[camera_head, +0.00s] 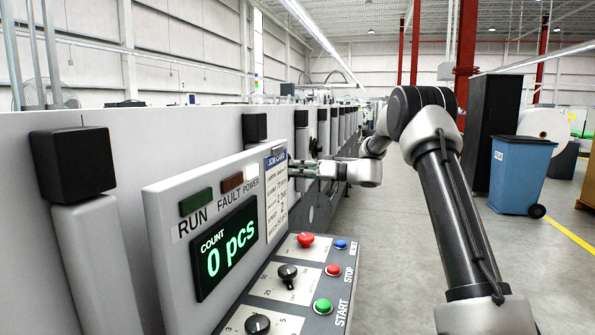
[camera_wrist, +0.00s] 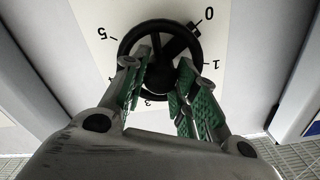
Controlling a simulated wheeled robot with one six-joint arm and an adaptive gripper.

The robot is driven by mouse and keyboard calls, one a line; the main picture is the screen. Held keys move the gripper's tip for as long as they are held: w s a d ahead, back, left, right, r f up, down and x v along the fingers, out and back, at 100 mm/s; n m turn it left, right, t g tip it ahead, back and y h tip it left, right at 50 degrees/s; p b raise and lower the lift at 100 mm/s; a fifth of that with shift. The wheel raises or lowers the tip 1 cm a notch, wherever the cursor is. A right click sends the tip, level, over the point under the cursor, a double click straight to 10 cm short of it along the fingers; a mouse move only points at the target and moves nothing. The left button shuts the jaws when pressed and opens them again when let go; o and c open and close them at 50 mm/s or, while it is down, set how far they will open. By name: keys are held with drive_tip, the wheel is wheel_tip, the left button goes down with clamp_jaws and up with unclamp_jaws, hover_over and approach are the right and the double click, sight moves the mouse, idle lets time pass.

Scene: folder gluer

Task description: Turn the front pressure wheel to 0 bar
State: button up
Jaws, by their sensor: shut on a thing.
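The front pressure wheel (camera_wrist: 158,24) is a black handwheel on a white dial plate (camera_wrist: 105,17) in the wrist view. The printed numbers 0, 1, 3, 4 and 5 can be read around it. A dark spoke or pointer on the wheel points to the upper right, towards the 0. My gripper (camera_wrist: 165,68) has its two green-padded fingers shut on the wheel, one on each side of its middle part. The fingers hide the lower part of the wheel.
The control panel (camera_head: 215,230) shows "0 pcs" and juts out in front of the machine wall. Buttons and knobs, including a red mushroom button (camera_head: 305,240), sit below it. A blue bin (camera_head: 518,175) and a dark cabinet (camera_head: 492,130) stand right. The aisle floor is clear.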

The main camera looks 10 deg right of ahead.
idle(0.3)
drive_tip(key=o, duration=1)
drive_tip(key=shift+d, duration=0.1)
drive_tip(key=v, duration=1.2)
